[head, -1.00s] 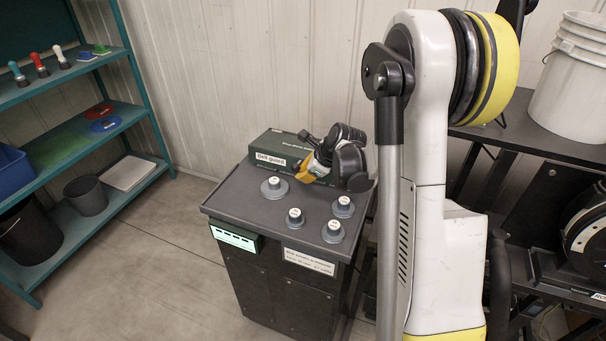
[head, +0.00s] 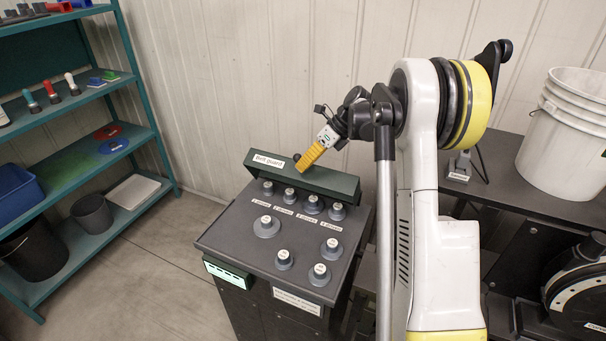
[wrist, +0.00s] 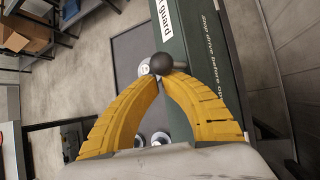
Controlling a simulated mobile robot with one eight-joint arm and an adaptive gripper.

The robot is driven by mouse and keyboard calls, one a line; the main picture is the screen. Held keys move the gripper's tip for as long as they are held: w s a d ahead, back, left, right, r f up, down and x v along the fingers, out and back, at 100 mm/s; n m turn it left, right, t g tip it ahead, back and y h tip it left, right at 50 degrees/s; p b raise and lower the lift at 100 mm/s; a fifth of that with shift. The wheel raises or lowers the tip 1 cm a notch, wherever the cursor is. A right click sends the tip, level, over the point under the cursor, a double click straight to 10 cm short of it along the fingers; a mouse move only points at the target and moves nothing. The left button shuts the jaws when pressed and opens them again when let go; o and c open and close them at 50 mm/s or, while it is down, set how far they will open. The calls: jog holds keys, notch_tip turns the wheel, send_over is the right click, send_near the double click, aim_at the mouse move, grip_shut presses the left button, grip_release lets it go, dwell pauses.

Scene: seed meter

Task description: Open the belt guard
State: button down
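The belt guard (head: 302,180) is a dark green hinged cover with a white "Belt guard" label, at the back of the grey console (head: 238,243). It stands tilted up, with a row of knobs bare in front of it. It also fills the upper right of the wrist view (wrist: 190,65). A dark ball knob (wrist: 162,63) sticks out from its edge. My gripper (head: 303,164) is at this knob; in the wrist view its yellow fingers (wrist: 158,80) meet at the tips, right against the ball. Whether they touch it is hard to tell.
Several grey knobs, such as the large one (head: 266,227), stand on the console top. A teal shelf (head: 165,150) is at left. A dark bench (head: 518,165) with white buckets (head: 570,140) stands at right. The floor between shelf and console is clear.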

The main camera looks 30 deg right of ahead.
jog(key=w+d+r, duration=0.1)
jog(key=w+d+r+p, duration=0.1)
jog(key=d, duration=0.1)
jog(key=w+d+r+p, duration=0.1)
jog(key=w+d, duration=0.1)
jog(key=shift+w+r, duration=0.1)
jog(key=shift+r, duration=0.15)
jog(key=shift+w+d+r+p, duration=0.15)
jog(key=shift+w+d+p, duration=0.2)
jog(key=shift+w+d, duration=0.45)
jog(key=shift+d+r, duration=0.1)
